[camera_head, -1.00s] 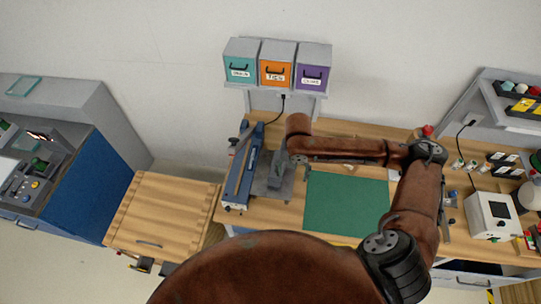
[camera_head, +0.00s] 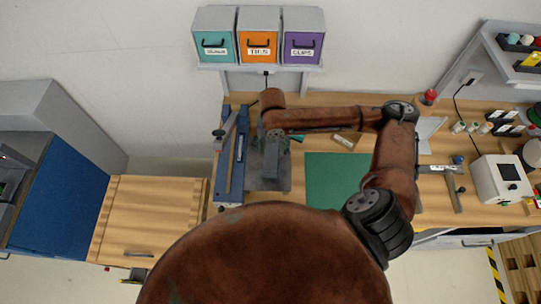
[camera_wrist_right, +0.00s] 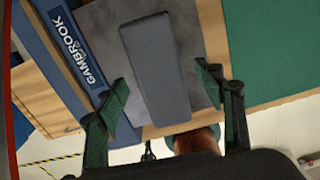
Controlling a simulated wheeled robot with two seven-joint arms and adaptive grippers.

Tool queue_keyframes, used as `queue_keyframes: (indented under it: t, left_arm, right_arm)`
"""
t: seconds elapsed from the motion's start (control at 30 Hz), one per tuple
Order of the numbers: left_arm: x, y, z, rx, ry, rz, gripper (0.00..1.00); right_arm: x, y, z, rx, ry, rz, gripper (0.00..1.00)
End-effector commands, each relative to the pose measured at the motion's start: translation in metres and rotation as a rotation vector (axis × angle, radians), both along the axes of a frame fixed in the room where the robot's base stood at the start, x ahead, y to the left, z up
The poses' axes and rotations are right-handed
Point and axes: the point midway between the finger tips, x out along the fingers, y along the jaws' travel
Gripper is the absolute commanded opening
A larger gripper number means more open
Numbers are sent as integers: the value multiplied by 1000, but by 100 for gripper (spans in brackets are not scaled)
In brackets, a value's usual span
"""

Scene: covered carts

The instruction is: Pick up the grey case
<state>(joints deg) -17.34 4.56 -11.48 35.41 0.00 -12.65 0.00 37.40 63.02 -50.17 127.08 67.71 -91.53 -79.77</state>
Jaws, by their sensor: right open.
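The grey case (camera_head: 271,162) is a long dark-grey block on a grey metal plate (camera_head: 283,184) on the wooden bench. In the right wrist view the case (camera_wrist_right: 156,65) lies lengthwise, its near end between my fingers. My right gripper (camera_head: 273,137) is over the far end of the case in the head view, partly hidden by my own wrist. In the right wrist view my right gripper (camera_wrist_right: 165,80) is open, one finger on each side of the case, with visible gaps. Whether the fingers reach down to its height is unclear. My left gripper is not in view.
A blue "GAMBROOK" device (camera_head: 234,160) stands close left of the case. A green mat (camera_head: 333,180) lies to its right. Teal, orange and purple drawers (camera_head: 259,37) hang above on the wall. A white box (camera_head: 497,181) stands at the bench's right.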

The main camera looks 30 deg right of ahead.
Motion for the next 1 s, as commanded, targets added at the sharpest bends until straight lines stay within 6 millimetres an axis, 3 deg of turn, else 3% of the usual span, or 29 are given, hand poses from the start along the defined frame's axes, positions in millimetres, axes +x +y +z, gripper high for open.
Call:
queue_keyframes:
  t: [0.5, 0.8, 1.0]
  left_arm:
    - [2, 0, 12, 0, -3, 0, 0]
    - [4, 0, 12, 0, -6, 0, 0]
    - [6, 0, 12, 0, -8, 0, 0]
  right_arm:
    - [-3, 4, -62, 1, 2, 4, 62]
    - [-3, 2, -66, -1, -1, 3, 62]
    - [-4, 2, -66, -1, -1, 3, 48]
